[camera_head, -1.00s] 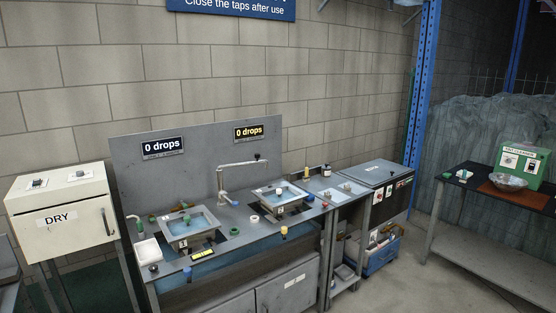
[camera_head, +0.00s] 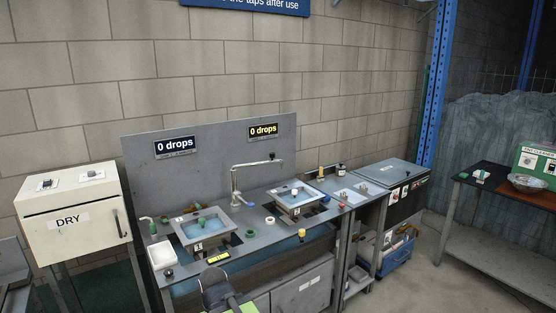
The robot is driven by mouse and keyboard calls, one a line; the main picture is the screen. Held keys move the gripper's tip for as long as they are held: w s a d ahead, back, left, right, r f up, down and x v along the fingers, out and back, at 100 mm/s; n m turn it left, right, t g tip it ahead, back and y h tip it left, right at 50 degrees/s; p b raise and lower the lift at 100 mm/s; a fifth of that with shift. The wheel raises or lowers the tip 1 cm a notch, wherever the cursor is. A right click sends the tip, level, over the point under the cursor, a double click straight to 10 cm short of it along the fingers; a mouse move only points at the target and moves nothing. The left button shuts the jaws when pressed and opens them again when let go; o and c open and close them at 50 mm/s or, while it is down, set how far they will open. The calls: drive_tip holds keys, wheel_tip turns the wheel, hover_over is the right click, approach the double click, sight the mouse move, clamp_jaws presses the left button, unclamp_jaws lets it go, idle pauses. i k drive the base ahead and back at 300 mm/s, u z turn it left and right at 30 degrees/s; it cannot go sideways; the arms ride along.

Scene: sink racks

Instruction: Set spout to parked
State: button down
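The spout (camera_head: 255,164) is a thin grey pipe that rises from the counter between two basins. Its upper part runs to the right, with a dark knob (camera_head: 272,156) near its end. The end appears above or behind the right basin (camera_head: 296,198); I cannot tell exactly which. The left basin (camera_head: 204,228) lies on the other side of the spout's base. A dark part of my arm with a bright green patch, probably with my gripper (camera_head: 214,282), shows at the bottom edge, in front of the counter and well apart from the spout. Its fingers cannot be made out.
A grey back panel (camera_head: 215,145) with two "0 drops" signs stands behind the spout. A white DRY box (camera_head: 70,215) is at the left. Small items, including a yellow label block (camera_head: 218,257), a white ring (camera_head: 270,220) and a white tray (camera_head: 162,255), sit on the counter.

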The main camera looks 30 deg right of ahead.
sight(272, 155)
drive_tip(key=u, duration=0.05)
drive_tip(key=i, duration=1)
drive_tip(key=z, duration=0.05)
